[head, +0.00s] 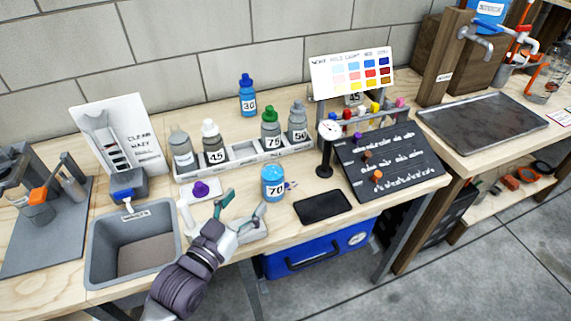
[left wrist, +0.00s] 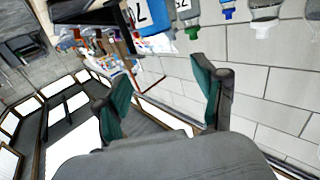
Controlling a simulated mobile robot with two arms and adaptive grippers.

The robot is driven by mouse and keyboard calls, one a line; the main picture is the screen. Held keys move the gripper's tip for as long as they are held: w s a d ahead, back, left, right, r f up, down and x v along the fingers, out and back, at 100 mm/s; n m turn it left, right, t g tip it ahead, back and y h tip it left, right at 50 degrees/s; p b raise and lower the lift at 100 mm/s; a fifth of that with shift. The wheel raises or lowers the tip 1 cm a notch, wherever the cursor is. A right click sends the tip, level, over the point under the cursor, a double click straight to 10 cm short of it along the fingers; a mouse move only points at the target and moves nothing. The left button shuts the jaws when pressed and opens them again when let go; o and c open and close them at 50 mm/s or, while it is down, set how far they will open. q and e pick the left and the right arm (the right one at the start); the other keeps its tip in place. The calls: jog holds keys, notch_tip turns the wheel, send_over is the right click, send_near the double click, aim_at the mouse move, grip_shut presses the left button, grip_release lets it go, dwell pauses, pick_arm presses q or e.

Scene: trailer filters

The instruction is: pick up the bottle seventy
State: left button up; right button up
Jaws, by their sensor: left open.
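The bottle marked 70 (head: 273,185) is blue with a white label and stands upright on the workbench, in front of the bottle rack. My left gripper (head: 244,208) is open and empty, low over the bench just left of the bottle. Its two green-padded fingers also show in the left wrist view (left wrist: 165,97), with nothing between them. That view appears upside down; a blue-capped bottle with a partly cut-off label, likely the 70 bottle (left wrist: 156,42), is at its top, beyond the fingers. My right gripper is not in view.
A grey rack (head: 245,152) with several numbered bottles stands behind. The blue-capped bottle 30 (head: 247,97) is farther back. A black slab (head: 322,206) lies right of the bottle.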

aim_at(268, 170)
pick_arm(q)
jog(key=shift+w+d+r, duration=0.2)
jog(key=shift+w+d, duration=0.05)
jog(key=shift+w, duration=0.2)
jog(key=x, duration=0.5)
jog(key=shift+r+p, duration=0.3)
jog(key=shift+r, duration=0.05)
jog(key=x, duration=0.6)
jog(key=shift+w+d+f+p, duration=0.1)
jog(key=shift+w+f+p, duration=0.1)
jog(key=shift+w+p, duration=0.15)
jog(key=shift+w+d, duration=0.1)
jog(key=shift+c, duration=0.5)
grip_shut()
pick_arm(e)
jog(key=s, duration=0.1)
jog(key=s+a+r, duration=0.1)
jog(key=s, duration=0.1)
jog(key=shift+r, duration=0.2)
